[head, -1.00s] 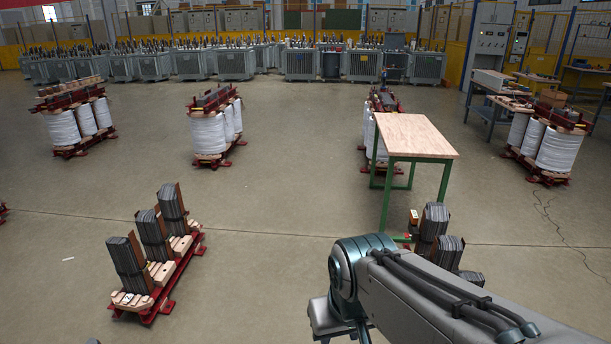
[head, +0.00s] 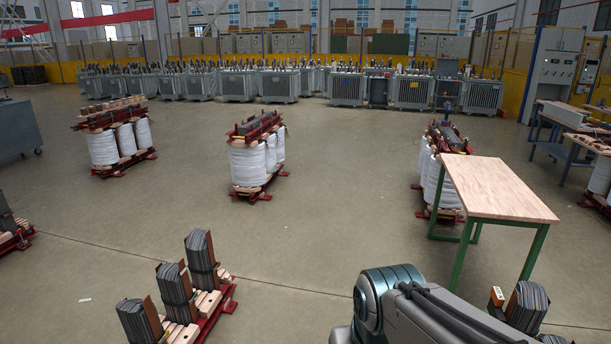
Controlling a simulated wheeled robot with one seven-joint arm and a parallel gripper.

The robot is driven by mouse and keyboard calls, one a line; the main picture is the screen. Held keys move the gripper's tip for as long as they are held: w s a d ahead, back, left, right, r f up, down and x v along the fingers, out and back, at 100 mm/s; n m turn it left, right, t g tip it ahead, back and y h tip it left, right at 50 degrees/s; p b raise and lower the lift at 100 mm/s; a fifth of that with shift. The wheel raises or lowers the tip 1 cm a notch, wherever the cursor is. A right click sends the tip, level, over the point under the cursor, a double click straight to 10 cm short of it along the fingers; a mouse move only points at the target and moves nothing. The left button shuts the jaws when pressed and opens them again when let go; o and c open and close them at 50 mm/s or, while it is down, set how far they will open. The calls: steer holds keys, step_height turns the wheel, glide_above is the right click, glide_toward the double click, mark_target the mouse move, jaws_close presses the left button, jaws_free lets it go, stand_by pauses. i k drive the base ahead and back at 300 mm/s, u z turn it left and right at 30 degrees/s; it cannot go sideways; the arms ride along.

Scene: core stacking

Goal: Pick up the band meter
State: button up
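I cannot make out a band meter for certain in the head view. A small orange and white item (head: 497,297) shows at the lower right, beside a dark laminated core (head: 527,303); it is too small to identify. My own arm reaches in from the bottom edge, left of that core. My gripper is out of view, so its state and anything in it are hidden.
A wooden-topped table (head: 497,188) with green legs stands at the right, its top bare. A row of dark cores on a red base (head: 215,318) stands lower left. White-wound coil units (head: 248,167) stand further back. Open floor (head: 330,225) lies between.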

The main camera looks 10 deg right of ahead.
mark_target(498, 298)
steer(key=z, duration=0.1)
steer(key=i, duration=1.65)
steer(key=z, duration=0.75)
steer(key=i, duration=1.35)
steer(key=z, duration=1.7)
steer(key=i, duration=0.85)
steer(key=z, duration=0.6)
